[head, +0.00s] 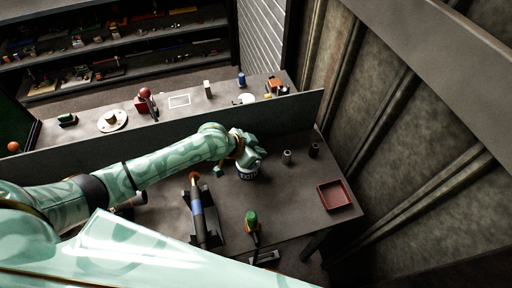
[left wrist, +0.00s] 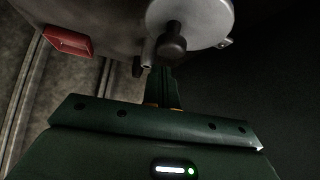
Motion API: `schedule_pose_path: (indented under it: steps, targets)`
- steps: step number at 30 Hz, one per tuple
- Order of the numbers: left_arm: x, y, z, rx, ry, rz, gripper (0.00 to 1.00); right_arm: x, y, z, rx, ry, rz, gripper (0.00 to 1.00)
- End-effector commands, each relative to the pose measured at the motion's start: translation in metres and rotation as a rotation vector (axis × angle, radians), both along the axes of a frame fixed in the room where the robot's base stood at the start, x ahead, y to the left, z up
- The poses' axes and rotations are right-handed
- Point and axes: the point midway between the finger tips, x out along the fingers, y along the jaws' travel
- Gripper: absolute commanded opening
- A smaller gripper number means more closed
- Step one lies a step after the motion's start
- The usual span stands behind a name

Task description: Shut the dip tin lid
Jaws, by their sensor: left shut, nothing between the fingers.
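The dip tin (head: 247,173) stands on the bench, pale with dark lettering on its side. My left gripper (head: 252,155) is over it and hides most of its top. In the left wrist view a round pale grey lid (left wrist: 208,22) with a dark round knob (left wrist: 172,44) shows at the top edge. My left fingers (left wrist: 163,90) are together, empty, and point toward the knob. I cannot tell whether they touch the lid or how far it is open. My right gripper is not in view.
A red tray (head: 335,195) lies at the bench's right end, also in the left wrist view (left wrist: 68,41). Two small cylinders (head: 287,157) (head: 314,150) stand right of the tin. A shaft (head: 198,212) on a dark stand and a green-topped tool (head: 252,220) are in front. A low divider (head: 290,112) runs behind.

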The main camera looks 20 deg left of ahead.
Motion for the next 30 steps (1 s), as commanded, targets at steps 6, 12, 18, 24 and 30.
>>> schedule_pose_path:
  steps: [6, 12, 18, 24, 30]
  targets:
    - [-0.015, 0.013, -0.001, -0.001, -0.002, -0.001, 0.0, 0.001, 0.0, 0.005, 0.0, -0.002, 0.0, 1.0]
    - [-0.017, 0.015, -0.002, -0.001, -0.002, -0.001, 0.0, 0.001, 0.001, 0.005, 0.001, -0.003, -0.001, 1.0]
    - [-0.017, 0.016, -0.002, -0.001, -0.002, -0.001, 0.0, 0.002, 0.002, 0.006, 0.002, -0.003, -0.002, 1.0]
    - [-0.026, 0.026, -0.001, 0.0, 0.0, -0.001, 0.0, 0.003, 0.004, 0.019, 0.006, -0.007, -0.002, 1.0]
    - [-0.027, 0.026, -0.006, 0.003, 0.004, -0.001, 0.0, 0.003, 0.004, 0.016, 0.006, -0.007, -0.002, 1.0]
